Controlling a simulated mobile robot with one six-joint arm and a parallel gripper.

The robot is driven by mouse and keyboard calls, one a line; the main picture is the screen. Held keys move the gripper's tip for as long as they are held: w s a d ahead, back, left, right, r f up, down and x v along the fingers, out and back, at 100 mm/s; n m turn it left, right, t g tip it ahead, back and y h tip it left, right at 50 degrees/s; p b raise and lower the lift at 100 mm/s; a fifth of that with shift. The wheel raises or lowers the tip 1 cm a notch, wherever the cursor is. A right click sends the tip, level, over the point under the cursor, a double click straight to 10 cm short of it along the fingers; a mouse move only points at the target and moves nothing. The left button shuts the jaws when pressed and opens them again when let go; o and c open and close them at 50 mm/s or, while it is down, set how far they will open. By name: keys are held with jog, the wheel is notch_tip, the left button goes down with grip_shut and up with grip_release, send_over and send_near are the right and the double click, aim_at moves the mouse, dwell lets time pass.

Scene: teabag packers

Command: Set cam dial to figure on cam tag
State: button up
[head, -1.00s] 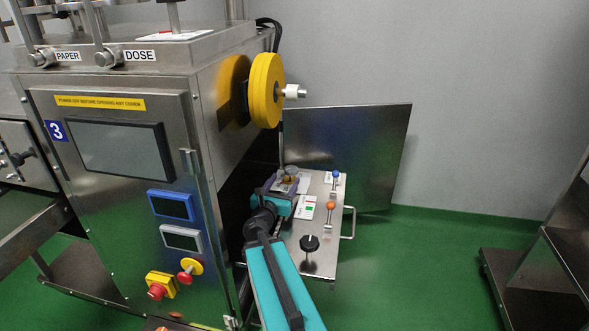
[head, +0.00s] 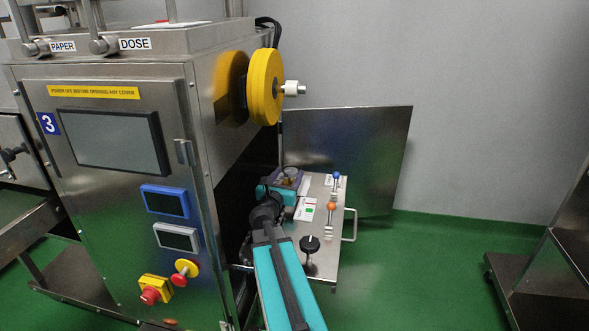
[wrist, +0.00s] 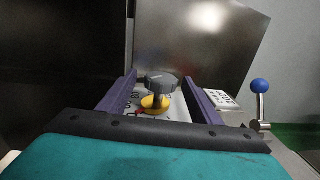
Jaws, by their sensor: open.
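The cam dial (wrist: 161,84) shows in the wrist view as a dark grey knob on a yellow base, above a pale plate with figures around it. My gripper (wrist: 158,98) is open, with one purple finger on each side of the dial and space between fingers and knob. In the head view my gripper (head: 287,181) is over the far left part of the steel shelf, with the dial partly visible between its fingers.
The steel shelf (head: 322,262) carries a blue-knobbed lever (head: 336,175), an orange-knobbed lever (head: 331,206) and a black knob (head: 310,244). The machine (head: 185,110) stands close on the left. An upright steel panel (head: 350,150) stands behind the shelf.

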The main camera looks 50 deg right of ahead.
aim_at(292, 168)
jog(key=shift+b+x, duration=0.8)
jog(key=shift+x, duration=2.4)
jog(key=c, duration=0.9)
jog(key=shift+d, duration=0.55)
jog(key=shift+c, duration=0.7)
jog(key=shift+a, duration=0.5)
jog(key=shift+m+g+p, duration=0.3)
jog(key=shift+g+p, duration=0.1)
jog(key=shift+p, duration=0.05)
